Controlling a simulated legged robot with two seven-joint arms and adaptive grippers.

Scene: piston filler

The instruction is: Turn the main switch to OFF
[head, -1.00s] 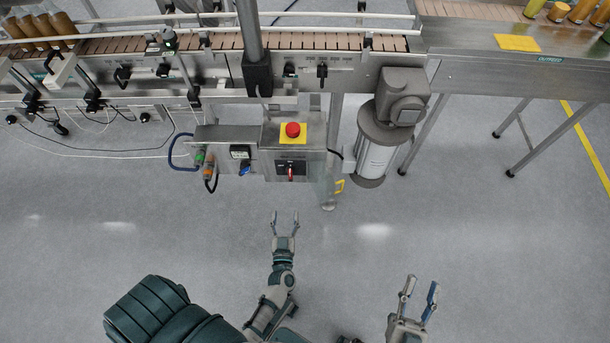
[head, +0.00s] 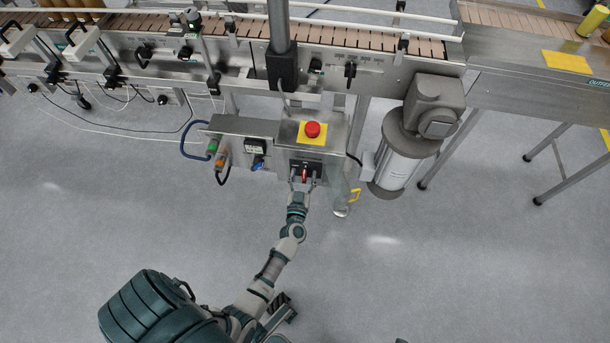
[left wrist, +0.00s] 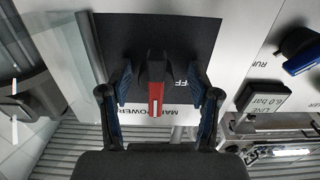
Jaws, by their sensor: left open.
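The main switch is a red and black rotary handle (left wrist: 156,85) on a black plate (left wrist: 190,35) with partly hidden lettering. It also shows on the front of the steel control box in the head view (head: 305,174). My left gripper (head: 303,184) is at the box front. In the left wrist view my left gripper (left wrist: 160,95) is open, with one blue-padded finger on each side of the handle. I see a gap between each finger and the handle. The red bar with its white line points down the picture. My right gripper is out of the head view.
A red emergency button on a yellow plate (head: 312,130) sits on top of the box. A blue knob (left wrist: 302,57) and a pressure display (left wrist: 262,98) are to the right in the wrist view. A motor (head: 392,155) stands right of the box. The floor in front is clear.

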